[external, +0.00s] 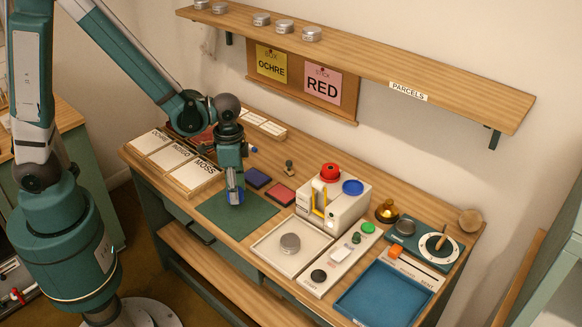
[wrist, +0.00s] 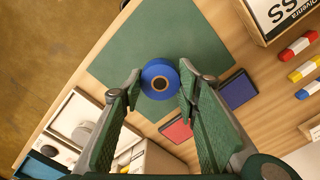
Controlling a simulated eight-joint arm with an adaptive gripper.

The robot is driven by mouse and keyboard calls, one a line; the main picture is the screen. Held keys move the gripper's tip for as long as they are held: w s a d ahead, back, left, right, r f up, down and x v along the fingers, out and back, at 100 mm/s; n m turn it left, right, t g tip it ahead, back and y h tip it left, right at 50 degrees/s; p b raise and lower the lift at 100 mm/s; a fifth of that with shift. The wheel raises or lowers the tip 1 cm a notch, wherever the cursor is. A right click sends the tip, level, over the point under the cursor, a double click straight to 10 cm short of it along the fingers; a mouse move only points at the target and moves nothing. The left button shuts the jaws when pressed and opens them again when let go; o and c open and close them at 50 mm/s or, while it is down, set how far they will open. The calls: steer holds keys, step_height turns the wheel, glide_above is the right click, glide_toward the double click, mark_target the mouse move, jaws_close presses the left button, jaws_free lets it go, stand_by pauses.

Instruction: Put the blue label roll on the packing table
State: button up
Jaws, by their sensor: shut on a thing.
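The blue label roll (wrist: 148,72) is a round blue disc with a dark core ringed in tan. It sits between the fingertips of my gripper (wrist: 160,82) in the wrist view, over the green mat (wrist: 140,40). In the external view my gripper (external: 236,197) points down at the mat (external: 255,212), with a bit of blue at its tips. The fingers are shut on the roll. I cannot tell whether the roll touches the mat. The mat lies on the wooden table (external: 225,280), whose top is the long work surface.
Blue (external: 257,177) and red (external: 281,193) pads lie just right of my gripper. A white machine (external: 345,207) with red and blue round parts stands further right, beside a white tray (external: 265,247). Lettered boxes (external: 195,178) are on the left. A shelf (external: 400,60) hangs above.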

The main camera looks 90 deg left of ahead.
steer(key=shift+f, duration=0.1)
steer(key=shift+f+b, duration=0.4)
steer(key=shift+f, duration=1.6)
steer(key=shift+f, duration=0.2)
steer(key=o, duration=0.9)
steer(key=shift+o, duration=0.2)
steer(key=shift+r, duration=0.2)
steer(key=shift+r+p, duration=1.05)
steer(key=shift+r, duration=4.95)
steer(key=shift+r, duration=0.1)
